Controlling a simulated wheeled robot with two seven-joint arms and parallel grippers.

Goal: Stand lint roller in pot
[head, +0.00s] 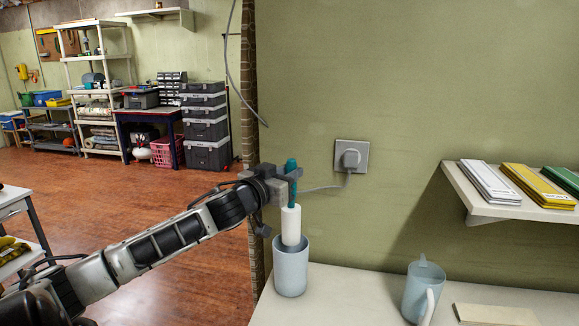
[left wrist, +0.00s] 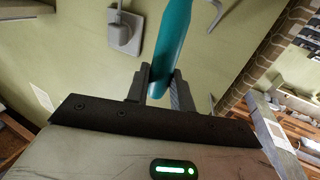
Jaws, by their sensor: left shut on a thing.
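The lint roller has a teal handle and a white roll (head: 291,225). It is upright, handle up, and the lower end of the roll is inside the mouth of the light blue-grey pot (head: 291,272). The pot stands at the left end of the white counter. My left gripper (head: 290,176) is shut on the teal handle, which also shows between the fingers in the left wrist view (left wrist: 172,45). The bottom of the roll is hidden by the pot wall, so I cannot tell whether it touches the pot floor. My right gripper is not in view.
A blue-grey jug (head: 420,289) with a pale handle stands on the counter to the right, beside a flat beige block (head: 495,314). A wall socket (head: 351,156) with plug and cable is behind the gripper. A shelf (head: 490,208) with binders juts out at right.

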